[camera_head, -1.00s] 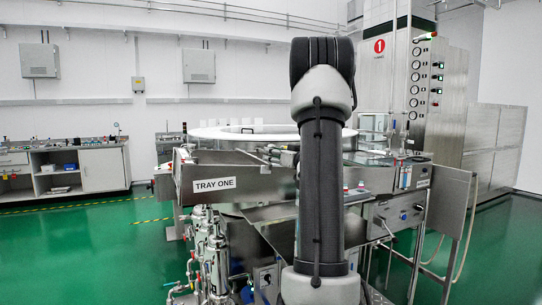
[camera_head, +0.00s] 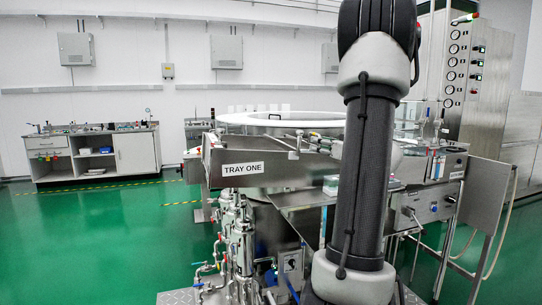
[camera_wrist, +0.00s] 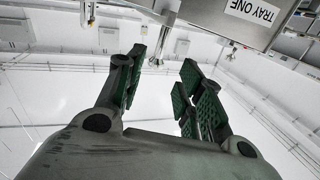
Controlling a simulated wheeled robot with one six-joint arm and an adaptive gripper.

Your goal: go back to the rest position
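My gripper (camera_wrist: 163,76) shows in the wrist view with its two green-padded fingers apart and nothing between them. It is out of sight in the head view, where my dark arm stands nearly upright in front of the washer. The steel rotary washer (camera_head: 265,180) with its white ring top (camera_head: 235,118) is behind my arm, which hides part of it. The TRAY ONE label (camera_head: 241,170) is on its front left edge. The label also shows upside down in the wrist view (camera_wrist: 252,11), on a steel panel beyond the fingers.
A lab bench (camera_head: 135,152) stands at the back left. A tall gauge cabinet (camera_head: 485,80) is at the right. Pipes and valves (camera_head: 235,240) fill the washer's lower front, and a steel side panel (camera_head: 483,192) stands to its right. Green floor (camera_head: 95,240) is clear on the left.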

